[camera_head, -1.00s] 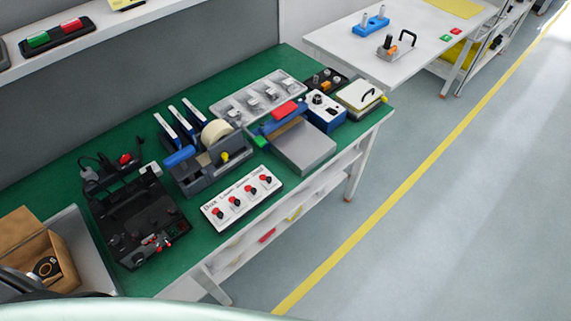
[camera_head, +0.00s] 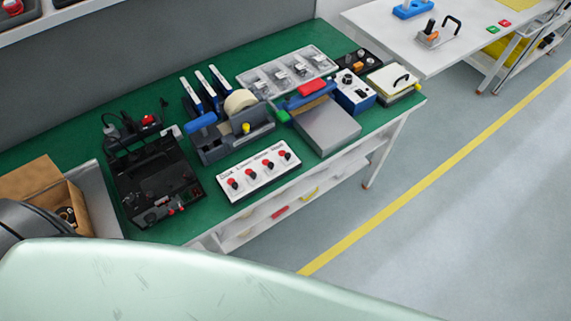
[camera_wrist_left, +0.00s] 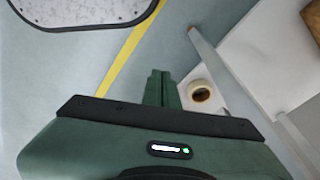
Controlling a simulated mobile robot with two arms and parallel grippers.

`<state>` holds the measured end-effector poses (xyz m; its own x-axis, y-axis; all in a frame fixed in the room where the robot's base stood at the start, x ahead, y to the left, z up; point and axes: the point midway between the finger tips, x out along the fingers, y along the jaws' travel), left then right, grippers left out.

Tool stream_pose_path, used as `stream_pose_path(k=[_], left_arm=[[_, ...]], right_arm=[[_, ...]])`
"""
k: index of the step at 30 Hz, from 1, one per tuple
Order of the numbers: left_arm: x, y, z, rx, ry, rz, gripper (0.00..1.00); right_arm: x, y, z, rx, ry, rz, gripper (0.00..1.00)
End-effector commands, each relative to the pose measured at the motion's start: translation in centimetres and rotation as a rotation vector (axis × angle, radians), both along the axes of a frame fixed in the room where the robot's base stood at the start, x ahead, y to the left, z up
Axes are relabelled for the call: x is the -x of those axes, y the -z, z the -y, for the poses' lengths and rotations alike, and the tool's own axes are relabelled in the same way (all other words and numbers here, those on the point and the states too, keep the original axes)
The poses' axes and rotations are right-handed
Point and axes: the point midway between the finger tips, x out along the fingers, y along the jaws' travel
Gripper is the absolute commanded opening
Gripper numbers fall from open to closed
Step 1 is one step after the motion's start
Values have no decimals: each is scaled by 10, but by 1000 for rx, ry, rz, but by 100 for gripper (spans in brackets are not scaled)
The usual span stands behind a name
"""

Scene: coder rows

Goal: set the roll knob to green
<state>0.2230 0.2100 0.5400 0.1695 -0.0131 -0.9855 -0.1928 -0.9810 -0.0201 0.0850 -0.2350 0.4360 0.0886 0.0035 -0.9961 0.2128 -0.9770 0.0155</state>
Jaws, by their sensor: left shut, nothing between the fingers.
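A white panel (camera_head: 259,181) with several red-and-black knobs in a row lies near the front edge of the green bench. Printed labels run above the knobs, too small to read surely, so I cannot tell which is the roll knob or what each is set to. My left gripper (camera_wrist_left: 160,76) shows in the left wrist view with its fingers together and nothing between them. It points over the floor and a white surface, and the panel is not in that view. Neither gripper shows in the head view.
On the green bench (camera_head: 75,125), a black device (camera_head: 155,185) stands left of the panel, and a tape dispenser (camera_head: 225,140) behind it. A grey-topped device (camera_head: 328,130) stands to the right. A cardboard box (camera_head: 40,180) is at left. The floor in front is clear.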

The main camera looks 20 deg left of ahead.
Motion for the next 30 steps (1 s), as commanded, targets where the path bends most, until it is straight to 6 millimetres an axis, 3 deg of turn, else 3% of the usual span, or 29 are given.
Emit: stream_pose_path(k=[1, 3, 6, 11, 18, 19, 23, 30], left_arm=[[-19, -22, 3, 3, -3, 24, 0], [-37, -56, 5, 5, -7, 40, 0], [-53, -100, 8, 8, -11, 60, 0], [-64, -158, 9, 9, -16, 84, 0], [-64, -231, 7, 11, -21, 114, 0], [-63, -239, 7, 8, -14, 119, 0], [-83, -240, 10, -139, 296, 175, 0], [-118, -259, 20, -483, 913, 260, 0]], right_arm=[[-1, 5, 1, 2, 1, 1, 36], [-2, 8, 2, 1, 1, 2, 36], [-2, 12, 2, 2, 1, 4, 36], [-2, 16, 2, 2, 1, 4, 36], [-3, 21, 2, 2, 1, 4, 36], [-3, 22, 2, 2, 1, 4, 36], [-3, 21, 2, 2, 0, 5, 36], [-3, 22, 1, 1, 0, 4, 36]])
